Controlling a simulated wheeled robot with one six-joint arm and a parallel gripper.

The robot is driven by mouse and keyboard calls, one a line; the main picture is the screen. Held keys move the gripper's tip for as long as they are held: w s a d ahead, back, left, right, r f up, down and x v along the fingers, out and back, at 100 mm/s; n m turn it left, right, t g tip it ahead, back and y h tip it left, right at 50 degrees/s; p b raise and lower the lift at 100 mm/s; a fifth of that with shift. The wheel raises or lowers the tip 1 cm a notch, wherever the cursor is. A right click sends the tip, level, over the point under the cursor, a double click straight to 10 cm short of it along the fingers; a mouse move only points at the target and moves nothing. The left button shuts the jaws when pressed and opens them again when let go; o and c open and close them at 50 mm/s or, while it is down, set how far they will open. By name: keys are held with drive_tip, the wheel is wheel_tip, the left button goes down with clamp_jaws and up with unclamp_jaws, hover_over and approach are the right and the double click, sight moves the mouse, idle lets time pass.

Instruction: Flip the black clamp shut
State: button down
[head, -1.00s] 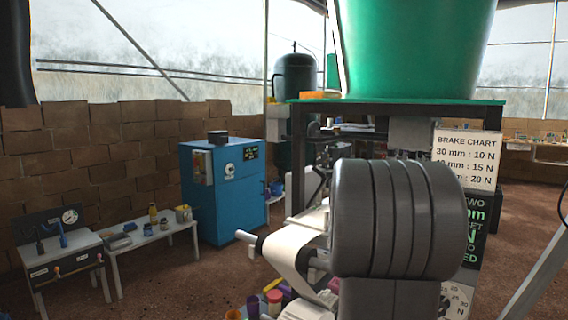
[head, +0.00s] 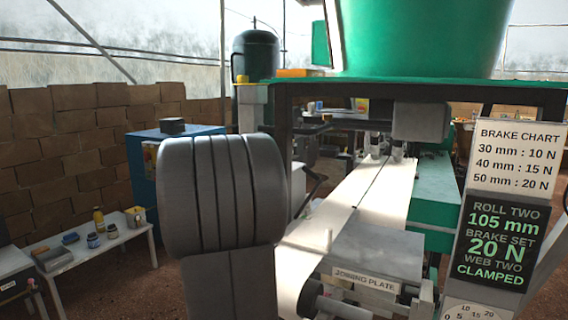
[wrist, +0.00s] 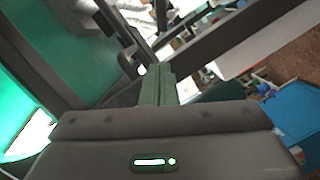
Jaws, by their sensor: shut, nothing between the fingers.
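My gripper (wrist: 158,88) shows in the wrist view as two dark green fingers pressed together, shut and empty. It points at dark frame bars and is touching nothing that I can make out. In the head view my grey arm stands in front, left of the machine, and hides part of it; the gripper itself is not visible there. I cannot pick out the black clamp for certain in either view. A white paper web (head: 338,212) with a thin dark line along it runs back from the joining plate (head: 372,262) into the machine.
A brake chart (head: 518,157) and a dark sign (head: 503,242) reading "web two clamped" stand at right. A green hopper (head: 420,40) sits above the black frame. A blue cabinet (head: 144,165) and a low white table (head: 85,252) stand left, with bare floor between.

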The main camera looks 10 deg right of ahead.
drive_tip(key=p+x, duration=0.1)
drive_tip(key=x, duration=0.9)
drive_tip(key=shift+d+f, duration=0.1)
drive_tip(key=shift+f, duration=0.05)
idle(0.3)
